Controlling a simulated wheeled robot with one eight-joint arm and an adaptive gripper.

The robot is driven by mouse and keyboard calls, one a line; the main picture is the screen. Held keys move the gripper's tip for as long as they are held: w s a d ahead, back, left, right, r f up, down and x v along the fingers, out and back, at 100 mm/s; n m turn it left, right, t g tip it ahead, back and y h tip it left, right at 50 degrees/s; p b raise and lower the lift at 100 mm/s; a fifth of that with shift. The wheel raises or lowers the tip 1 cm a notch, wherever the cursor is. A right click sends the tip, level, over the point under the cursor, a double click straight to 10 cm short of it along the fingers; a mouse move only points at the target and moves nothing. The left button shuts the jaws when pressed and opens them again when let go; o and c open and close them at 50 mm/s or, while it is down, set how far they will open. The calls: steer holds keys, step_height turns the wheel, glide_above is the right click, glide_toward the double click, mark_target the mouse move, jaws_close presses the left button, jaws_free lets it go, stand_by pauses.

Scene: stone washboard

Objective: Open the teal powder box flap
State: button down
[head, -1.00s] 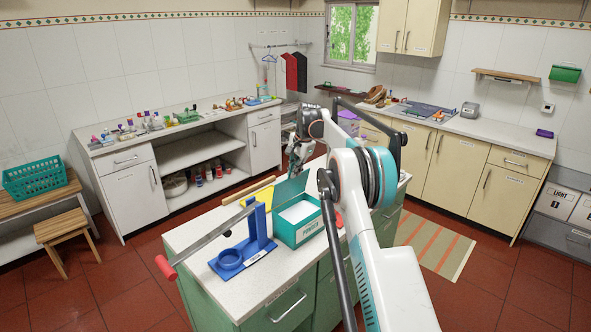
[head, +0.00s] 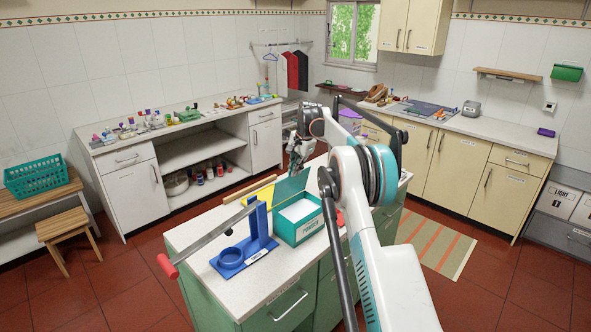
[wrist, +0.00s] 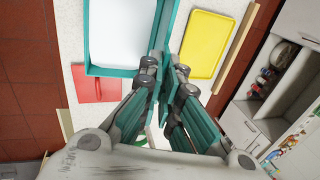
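The teal powder box (head: 297,231) stands on the island counter, with its white inside showing from above. Its teal flap (head: 291,188) stands raised at the box's far left edge, so the top is uncovered. In the wrist view the box (wrist: 96,71) is at upper left and the flap (wrist: 171,28) is a narrow, nearly edge-on strip. My gripper (wrist: 167,72) is at the flap, its fingertips close together. The fingers overlap the teal strip, so I cannot tell whether they pinch it or only touch it. In the head view my gripper (head: 296,163) is just behind the flap.
A blue stand (head: 258,225) with a long red-handled lever is left of the box. A yellow tray (head: 262,194) lies behind it, also beside the flap in the wrist view (wrist: 206,45). A red item (wrist: 95,84) lies close to the box.

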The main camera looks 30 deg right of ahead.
stand_by(0.4)
steer(key=c, duration=1.8)
jaws_free()
steer(key=shift+r, duration=0.1)
steer(key=v, duration=1.1)
steer(key=shift+s+d+r, duration=0.1)
steer(key=shift+s+r, duration=0.1)
steer(key=shift+r, duration=0.15)
